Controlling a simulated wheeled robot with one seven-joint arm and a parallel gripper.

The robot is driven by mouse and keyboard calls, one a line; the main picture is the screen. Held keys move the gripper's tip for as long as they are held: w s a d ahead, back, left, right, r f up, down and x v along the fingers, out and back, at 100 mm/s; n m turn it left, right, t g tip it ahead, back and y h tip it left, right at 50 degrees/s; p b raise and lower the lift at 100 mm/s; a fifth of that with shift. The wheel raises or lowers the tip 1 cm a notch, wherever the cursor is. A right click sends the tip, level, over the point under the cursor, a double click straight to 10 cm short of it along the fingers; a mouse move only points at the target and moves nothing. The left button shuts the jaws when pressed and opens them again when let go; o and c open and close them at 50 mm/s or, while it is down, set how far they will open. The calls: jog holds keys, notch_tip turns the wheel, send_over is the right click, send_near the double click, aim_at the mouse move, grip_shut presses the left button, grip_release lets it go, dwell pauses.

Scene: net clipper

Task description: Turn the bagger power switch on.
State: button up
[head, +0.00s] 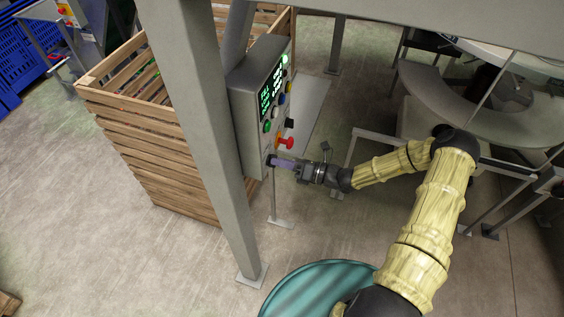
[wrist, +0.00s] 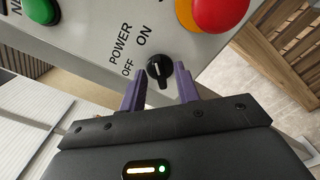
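The bagger power switch is a small black rotary knob (wrist: 159,70) on the grey control panel (wrist: 90,45), next to the printed words POWER, OFF and ON. A pale mark shows on the knob, but I cannot tell surely which label it points to. My gripper (wrist: 160,78) is open, with one purple finger on each side of the knob and visible gaps. I cannot tell whether the fingertips reach past the knob's face. In the head view my gripper (head: 274,161) is at the lower end of the control box (head: 247,110); the knob is hidden or too small there.
A red emergency stop button (wrist: 219,12) on a yellow base sits just above right of the knob, and a green button (wrist: 40,10) is at upper left. A grey post (head: 205,120) and a slatted wooden crate (head: 150,150) stand beside the box. A teal round object (head: 315,290) is below.

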jog(key=b+v, duration=0.6)
jog(key=v, duration=1.1)
jog(key=shift+d, duration=0.15)
jog(key=shift+s, duration=0.1)
jog(key=s+a+n+g+h, duration=0.4)
jog(key=s+n+g+h, duration=0.55)
jog(key=n, duration=0.55)
jog(key=s+d+r+n+t+h, duration=0.2)
jog(key=r+n+t+h, duration=0.4)
jog(key=r+n, duration=0.5)
jog(key=s+n+h, duration=0.1)
jog(key=n, duration=0.4)
jog(key=shift+s, duration=0.2)
